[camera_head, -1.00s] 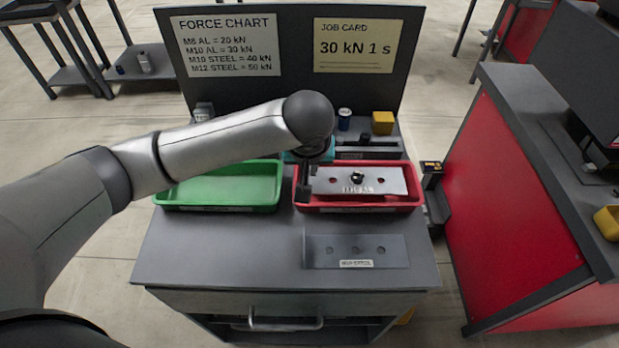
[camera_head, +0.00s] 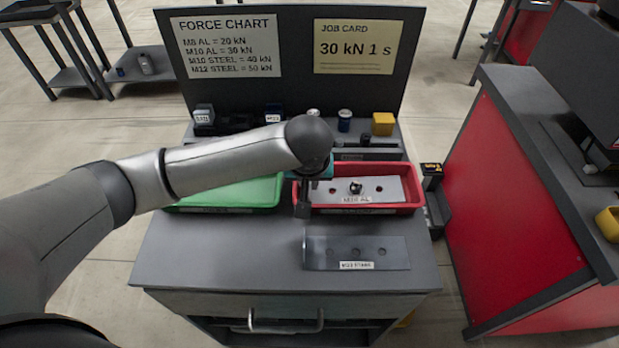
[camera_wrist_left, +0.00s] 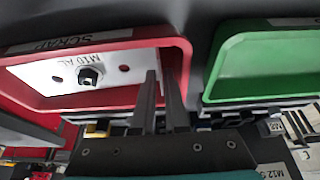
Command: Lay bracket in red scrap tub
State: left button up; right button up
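The bracket (camera_head: 375,188) is a pale plate marked M10 AL with holes and a dark nut in its middle. It lies low within the walls of the red scrap tub (camera_head: 365,210); whether it rests on the floor is hard to tell. My left gripper (camera_head: 307,200) is at the tub's left end. In the left wrist view my left gripper (camera_wrist_left: 160,75) has its fingers close together at the end of the bracket (camera_wrist_left: 50,75), one on each side of its edge, and appears shut on it. My right gripper is not in view.
A green tub (camera_head: 225,193) stands left of the red one, partly behind my arm. A darker bracket (camera_head: 375,250) marked M12 lies on the bench front. Small parts and a yellow block (camera_head: 382,123) stand behind the tubs. The bench's front left is clear.

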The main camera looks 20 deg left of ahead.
pick_arm(q)
jog(key=shift+o, duration=0.2)
jog(key=shift+r, duration=0.2)
jog(key=shift+w+r, duration=0.1)
jog(key=shift+r, duration=0.15)
jog(key=p+v, duration=0.3)
jog(key=v, duration=0.9)
jog(key=shift+r+p, duration=0.25)
jog(key=shift+p, duration=0.05)
